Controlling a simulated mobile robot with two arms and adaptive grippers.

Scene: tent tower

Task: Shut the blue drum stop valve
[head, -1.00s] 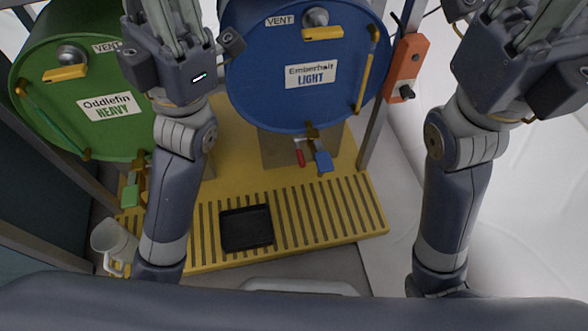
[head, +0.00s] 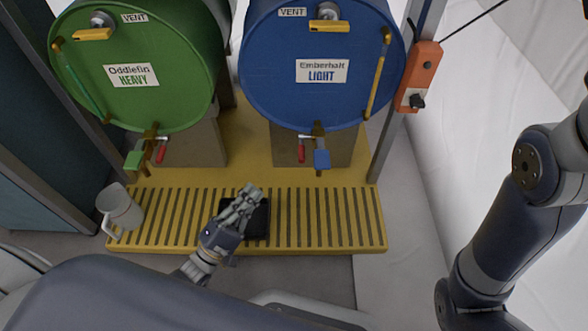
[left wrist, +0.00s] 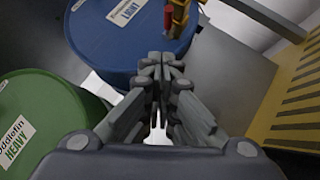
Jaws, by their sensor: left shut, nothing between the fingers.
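The blue drum (head: 275,85), labelled Emberhalt LIGHT, lies on the yellow stand. Below its face is a brass tap (head: 318,140) with a blue handle (head: 321,159) hanging down. A red handle (head: 301,152) hangs just left of it. My left gripper (head: 250,192) is shut and empty, over the black tray, lower left of the tap and apart from it. In the left wrist view, the closed fingers (left wrist: 160,62) point toward the blue drum (left wrist: 110,50), with the red handle (left wrist: 169,22) beyond the tips. My right gripper is out of view; only that arm shows at the right.
The green drum (head: 165,95) stands left, with its own green handle (head: 133,160) and red handle (head: 161,154). A white mug (head: 118,207) stands by the slatted yellow stand (head: 345,220). The black tray (head: 262,224) lies on the slats. An orange box (head: 419,72) is on the right post.

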